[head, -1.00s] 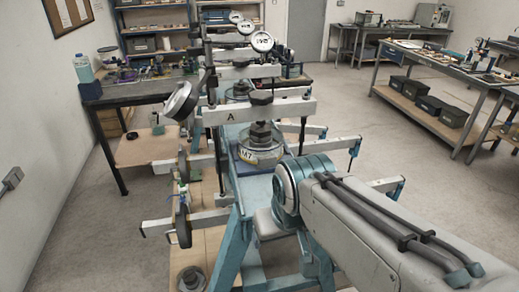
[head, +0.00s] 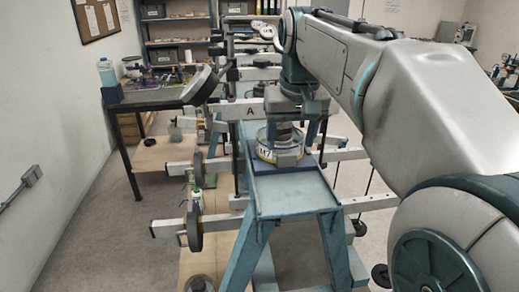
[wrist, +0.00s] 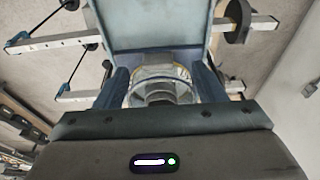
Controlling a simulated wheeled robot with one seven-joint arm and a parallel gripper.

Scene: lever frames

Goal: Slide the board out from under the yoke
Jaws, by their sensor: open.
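The white yoke beam marked A (head: 250,112) spans the blue lever frame, partly hidden by my gripper. Below it a dark blue board (head: 314,163) lies on the light blue frame top (head: 290,193). A clear round cell labelled M7 (head: 265,154) with dark metal parts stands on the board; the cell also shows in the wrist view (wrist: 160,72). My gripper (head: 290,135) points down over the cell, open, its fingers spread to either side of the cell's upper part. Whether the fingers touch anything is unclear.
A round dial (head: 200,85) leans at the yoke's left. White lever arms with disc weights (head: 194,228) stick out on both sides. More frames stand in a row behind. The frame top in front of the board is bare. A side bench (head: 150,105) stands at the left.

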